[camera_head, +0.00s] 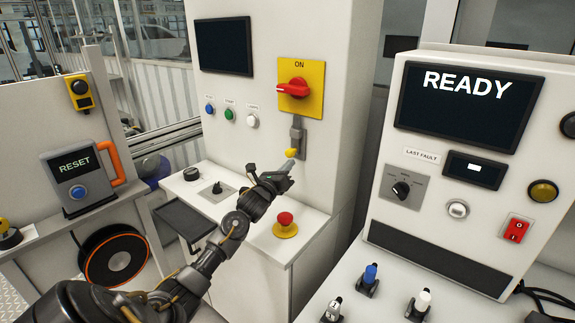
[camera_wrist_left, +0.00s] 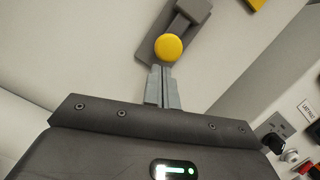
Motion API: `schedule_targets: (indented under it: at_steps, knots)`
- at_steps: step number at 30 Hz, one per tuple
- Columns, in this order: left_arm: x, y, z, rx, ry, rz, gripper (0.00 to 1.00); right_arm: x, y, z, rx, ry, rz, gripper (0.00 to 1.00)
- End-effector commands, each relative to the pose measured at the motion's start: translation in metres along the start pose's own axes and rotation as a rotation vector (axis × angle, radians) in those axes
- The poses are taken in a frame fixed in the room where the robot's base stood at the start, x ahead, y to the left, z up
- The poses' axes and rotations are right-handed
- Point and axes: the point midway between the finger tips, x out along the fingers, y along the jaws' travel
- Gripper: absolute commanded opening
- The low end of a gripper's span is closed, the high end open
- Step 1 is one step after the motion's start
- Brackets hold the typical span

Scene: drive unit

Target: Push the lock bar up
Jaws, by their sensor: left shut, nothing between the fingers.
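The lock bar (camera_head: 297,134) is a grey bar on a grey plate, mounted on the white cabinet front below the yellow switch plate. A yellow knob (camera_head: 291,153) is at its lower end. In the left wrist view the yellow knob (camera_wrist_left: 169,47) sits just beyond my fingertips, with the grey bar (camera_wrist_left: 184,22) behind it. My left gripper (camera_head: 285,168) is shut and empty, just below the knob. In the left wrist view the closed fingers (camera_wrist_left: 162,70) overlap the knob's lower edge; I cannot tell whether they touch it. My right gripper is not in view.
A red rotary switch (camera_head: 293,88) on a yellow plate is above the lock bar. A red emergency button (camera_head: 285,224) stands on the ledge below my left gripper. Blue, green and white buttons are to the left. A READY console (camera_head: 469,107) stands at right.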

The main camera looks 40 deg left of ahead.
Motion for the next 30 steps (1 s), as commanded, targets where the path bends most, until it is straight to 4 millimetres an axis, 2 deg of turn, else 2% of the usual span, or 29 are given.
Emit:
schedule_targets:
  at_steps: [8, 16, 26, 30]
  knots:
    - [0.001, -0.001, 0.004, 0.002, -0.001, 0.0, 0.0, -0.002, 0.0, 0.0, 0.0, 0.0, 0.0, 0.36]
    - [0.011, -0.018, 0.043, 0.003, -0.002, -0.002, 0.0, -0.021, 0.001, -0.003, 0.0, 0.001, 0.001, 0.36]
    - [0.01, -0.018, 0.043, 0.0, -0.004, 0.0, 0.0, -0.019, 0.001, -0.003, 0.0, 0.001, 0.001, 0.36]
    - [0.008, -0.016, 0.035, 0.0, -0.003, 0.0, 0.0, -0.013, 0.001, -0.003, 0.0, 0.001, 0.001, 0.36]
